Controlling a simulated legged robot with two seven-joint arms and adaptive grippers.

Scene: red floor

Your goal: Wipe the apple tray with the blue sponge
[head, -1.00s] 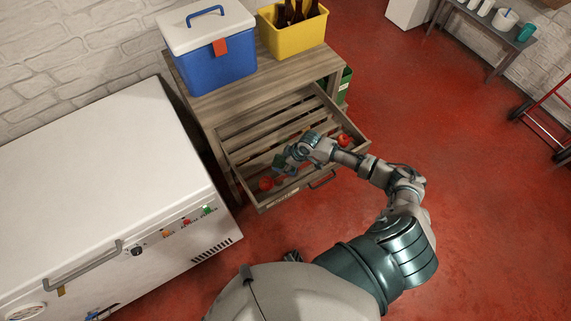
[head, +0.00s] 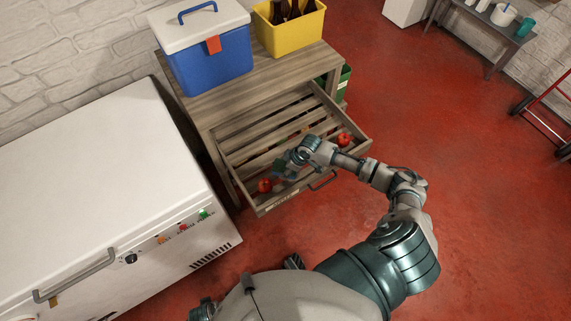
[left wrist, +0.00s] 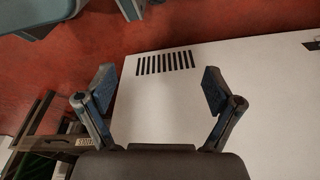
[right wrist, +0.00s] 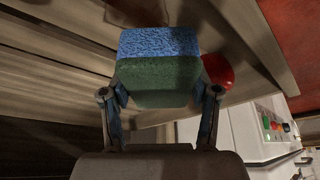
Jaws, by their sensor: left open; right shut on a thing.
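The apple tray (head: 233,155) is a slatted wooden drawer pulled out of a wooden stand. Red apples lie in it, one at the front left (head: 264,186) and one at the right (head: 344,139). My right gripper (head: 284,168) is over the tray's front part. In the right wrist view it is shut on the sponge (right wrist: 158,62), which has a blue layer and a green layer. An apple (right wrist: 217,71) is close beside the sponge there. I cannot tell whether the sponge touches the slats. My left gripper (left wrist: 160,90) is open and empty, near the white freezer's side.
A white chest freezer (head: 90,190) stands left of the stand. A blue cooler (head: 208,60) and a yellow crate with bottles (head: 290,40) stand on top of the stand.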

